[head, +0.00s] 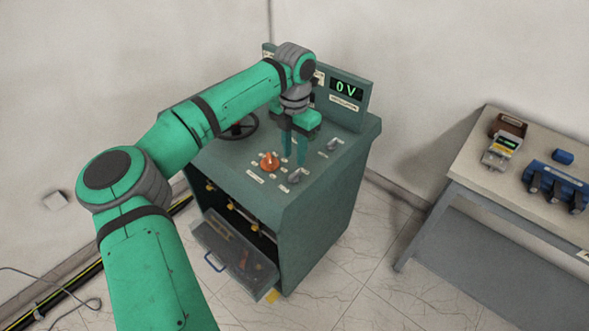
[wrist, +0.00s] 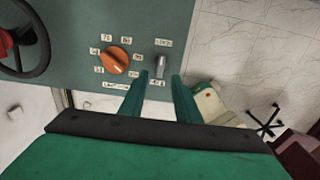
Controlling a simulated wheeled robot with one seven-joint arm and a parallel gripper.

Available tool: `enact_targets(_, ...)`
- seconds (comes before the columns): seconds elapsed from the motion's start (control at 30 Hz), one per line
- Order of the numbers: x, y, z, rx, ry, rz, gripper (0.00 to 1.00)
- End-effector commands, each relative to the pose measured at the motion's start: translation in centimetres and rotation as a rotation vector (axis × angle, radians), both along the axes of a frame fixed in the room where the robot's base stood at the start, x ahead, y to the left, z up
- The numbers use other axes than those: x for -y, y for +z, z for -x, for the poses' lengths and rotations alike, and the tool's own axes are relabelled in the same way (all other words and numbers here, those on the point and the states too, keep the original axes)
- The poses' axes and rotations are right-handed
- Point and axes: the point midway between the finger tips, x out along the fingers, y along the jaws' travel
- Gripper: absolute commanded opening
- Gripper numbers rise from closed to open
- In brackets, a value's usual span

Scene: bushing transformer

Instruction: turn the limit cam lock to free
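The green-grey control desk (head: 325,200) has an orange pointer knob (head: 269,161) on its sloped top, also in the wrist view (wrist: 117,60). Near it is a small grey lever knob (head: 295,177), which appears to be the one in the wrist view (wrist: 160,66). A second grey lever (head: 334,144) sits farther right and back. Their labels are too small to read surely, so I cannot tell which is the limit cam lock. My gripper (head: 295,161) points down above the panel, fingers apart and empty. In the wrist view the grey knob shows just beyond the fingertips (wrist: 160,77), between them; contact cannot be told.
A black handwheel (head: 238,127) stands at the panel's left. A display (head: 347,89) reads 0 V. An open drawer (head: 235,258) juts from the desk front. A table (head: 480,165) with several devices stands at right, with clear floor between.

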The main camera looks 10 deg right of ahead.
Motion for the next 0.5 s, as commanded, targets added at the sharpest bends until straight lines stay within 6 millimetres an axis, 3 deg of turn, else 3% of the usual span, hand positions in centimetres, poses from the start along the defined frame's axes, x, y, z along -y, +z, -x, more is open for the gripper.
enact_targets(0.2,0.1,-4.0,0.1,-0.003,0.000,0.003,0.30)
enact_targets(0.5,0.0,-7.0,0.0,0.000,0.000,0.001,0.30)
